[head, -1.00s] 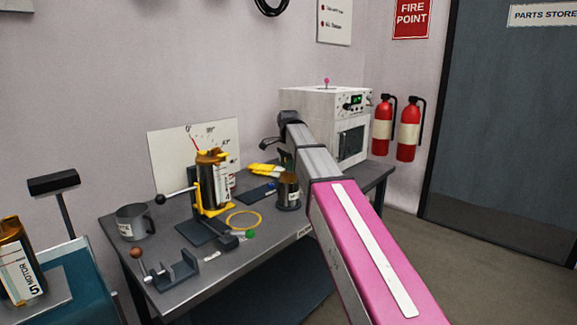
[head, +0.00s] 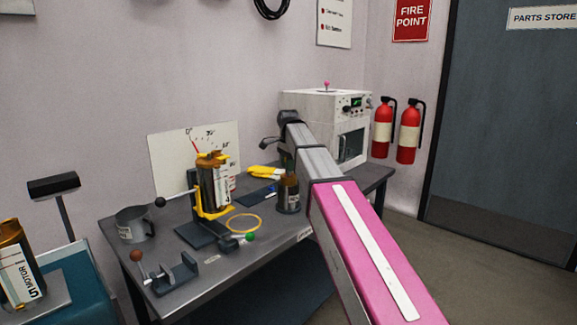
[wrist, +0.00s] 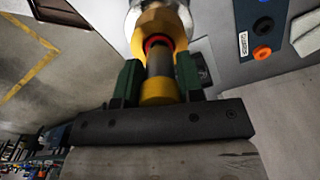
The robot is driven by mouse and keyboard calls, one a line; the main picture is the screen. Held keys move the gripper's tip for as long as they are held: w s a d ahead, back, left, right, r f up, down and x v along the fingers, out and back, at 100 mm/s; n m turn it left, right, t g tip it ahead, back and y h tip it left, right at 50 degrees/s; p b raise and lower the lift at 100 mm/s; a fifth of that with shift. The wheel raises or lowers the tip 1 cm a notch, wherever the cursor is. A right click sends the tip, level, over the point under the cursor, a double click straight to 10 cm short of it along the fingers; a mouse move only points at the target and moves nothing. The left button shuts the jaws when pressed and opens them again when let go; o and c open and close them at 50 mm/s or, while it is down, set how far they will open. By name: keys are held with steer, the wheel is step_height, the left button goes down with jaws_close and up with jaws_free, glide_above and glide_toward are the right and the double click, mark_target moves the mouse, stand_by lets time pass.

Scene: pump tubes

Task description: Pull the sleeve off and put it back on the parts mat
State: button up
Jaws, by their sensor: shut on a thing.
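In the wrist view my gripper (wrist: 159,72) has its two green fingers on either side of a dark grey cylinder with a yellow end, which looks like the sleeve (wrist: 160,88), and is shut on it. The sleeve lines up with a brass-coloured fitting (wrist: 160,20), with a red ring (wrist: 157,42) between them. I cannot tell whether the sleeve is still around the part beyond it. A blue mat (wrist: 262,8), seemingly the parts mat, lies at the upper right with an orange and a dark piece on it. In the head view my arm hides the gripper tips.
The grey bench (head: 207,288) holds a yellow press-like stand (head: 213,195), a grey mug (head: 133,223), a yellow ring (head: 243,223) and a dark clamp (head: 176,277). A white oven-like box (head: 325,115) stands at the back right. Fire extinguishers (head: 407,130) hang on the wall beyond.

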steer(key=shift+r, duration=0.1)
steer(key=shift+r, duration=2.2)
jaws_close()
